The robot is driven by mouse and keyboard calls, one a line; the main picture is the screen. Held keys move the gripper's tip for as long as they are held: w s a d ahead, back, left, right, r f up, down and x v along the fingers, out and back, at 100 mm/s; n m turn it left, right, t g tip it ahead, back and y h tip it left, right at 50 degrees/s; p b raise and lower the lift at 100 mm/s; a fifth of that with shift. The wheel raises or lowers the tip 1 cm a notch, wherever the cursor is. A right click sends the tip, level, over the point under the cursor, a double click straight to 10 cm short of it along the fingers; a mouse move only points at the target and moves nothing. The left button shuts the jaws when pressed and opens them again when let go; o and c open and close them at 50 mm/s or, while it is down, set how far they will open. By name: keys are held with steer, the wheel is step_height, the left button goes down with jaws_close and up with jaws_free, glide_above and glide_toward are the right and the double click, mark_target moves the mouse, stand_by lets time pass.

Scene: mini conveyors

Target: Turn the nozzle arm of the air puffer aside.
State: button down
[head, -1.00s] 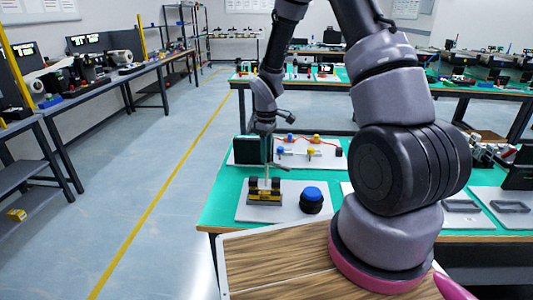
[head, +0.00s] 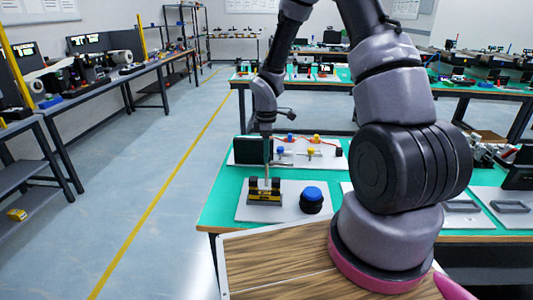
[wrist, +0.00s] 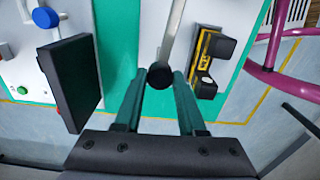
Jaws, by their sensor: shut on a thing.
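The nozzle arm (wrist: 173,35) shows in the wrist view as a grey bar running up out of the picture. Its near end is a round black knob (wrist: 160,76). My gripper (wrist: 160,73) has its two teal fingers on either side of that knob and is shut on it. In the head view, my gripper (head: 267,160) is small, pointing down at the back of the front white board (head: 285,210). The rest of the air puffer and the bar's far end are hard to make out.
A yellow-and-black block (head: 264,190) stands close in front of my gripper, with a blue button (head: 313,194) to its right. A dark upright box (head: 251,151) stands behind-left on another board. Bare green table (head: 222,200) lies at the left.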

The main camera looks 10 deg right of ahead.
steer(key=c, duration=0.5)
jaws_free()
step_height(320, 180, up, 11)
steer(key=s+d+r+m+t, duration=0.2)
steer(key=s+r+m, duration=0.25)
steer(key=r, duration=0.45)
steer(key=s+d+r+m+t, duration=0.1)
steer(key=s+d+r+m, duration=0.1)
steer(key=s+r+m, duration=0.45)
steer(key=s+d+r+m+t+y, duration=0.1)
steer(key=s+r+m+t, duration=0.3)
steer(key=s+r+m, duration=0.4)
steer(key=s+r+y, duration=0.1)
steer(key=s+r, duration=0.1)
steer(key=s, duration=0.1)
steer(key=shift+s+d+r, duration=0.25)
steer(key=shift+s+r, duration=0.05)
steer(key=shift+r, duration=0.05)
